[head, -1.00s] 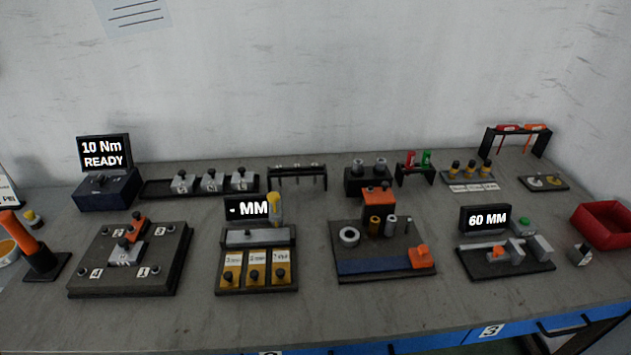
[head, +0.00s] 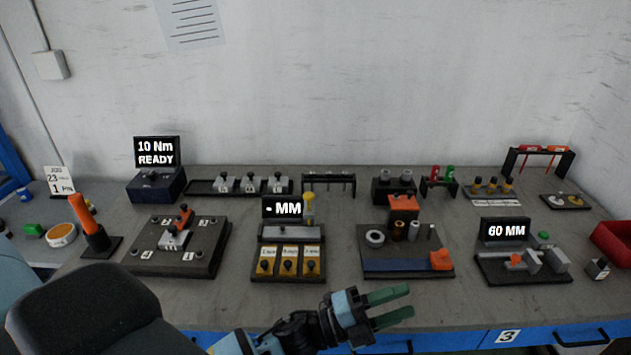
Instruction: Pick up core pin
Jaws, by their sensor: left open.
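My left gripper (head: 407,302) reaches in from the lower left, with two green fingers apart and nothing between them. No thing is plainly marked as the core pin. Several small upright pieces could be it: a thin grey pin (head: 431,232) on that fixture plate, or the dark pins with yellow tops (head: 491,186) in a labelled holder at the back right. My right gripper is not in view.
A clamp plate (head: 200,262) is further left, and a 60 MM display (head: 505,231) stands to the right. A red bin (head: 612,243) is at the right edge. Bare bench shows along the front.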

